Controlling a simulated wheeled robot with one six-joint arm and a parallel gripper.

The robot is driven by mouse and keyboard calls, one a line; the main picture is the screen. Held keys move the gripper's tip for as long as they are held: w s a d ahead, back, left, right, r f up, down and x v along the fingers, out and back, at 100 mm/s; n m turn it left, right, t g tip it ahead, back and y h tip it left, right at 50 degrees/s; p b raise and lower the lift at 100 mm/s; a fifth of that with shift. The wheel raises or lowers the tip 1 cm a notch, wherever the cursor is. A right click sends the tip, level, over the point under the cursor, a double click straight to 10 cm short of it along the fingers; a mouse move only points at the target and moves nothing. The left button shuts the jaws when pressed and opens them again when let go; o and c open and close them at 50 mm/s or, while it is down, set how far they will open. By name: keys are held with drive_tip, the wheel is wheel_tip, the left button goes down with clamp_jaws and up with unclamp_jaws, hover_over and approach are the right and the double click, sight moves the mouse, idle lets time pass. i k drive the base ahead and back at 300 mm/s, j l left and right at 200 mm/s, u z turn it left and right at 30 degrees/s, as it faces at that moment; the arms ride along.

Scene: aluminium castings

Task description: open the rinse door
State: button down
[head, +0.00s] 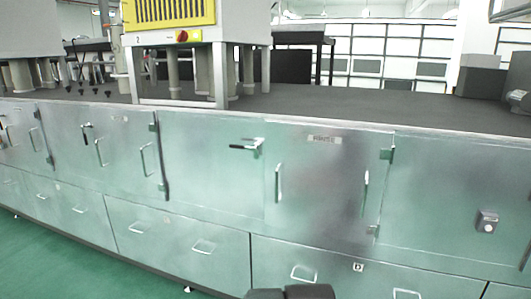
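The rinse door (322,185) is a shiny metal panel in the cabinet front, right of centre in the head view, with a small RINSE label (324,139) near its top. It looks shut. A vertical bar handle (278,183) is by its left edge, and another (365,191) is towards its right side. Hinges (386,154) show on the right edge. A latch lever (246,146) with a dark grip lies roughly level just left of the door's top left corner. No gripper fingers show; only a dark part of mine appears at the bottom edge.
Drawers with bar handles (304,274) run below the doors. A labelled door (110,150) with its own lever is at the left. A knob box (487,221) sits on the right panel. A dark countertop (340,110) carries a yellow-fronted machine (168,12). Green floor (60,265) is clear at lower left.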

sight(326, 181)
drive_tip(key=i+j, duration=0.4)
drive_tip(key=i, duration=0.25)
drive_tip(key=i+j+z, duration=0.15)
drive_tip(key=i+j, duration=0.3)
drive_tip(key=i, duration=0.2)
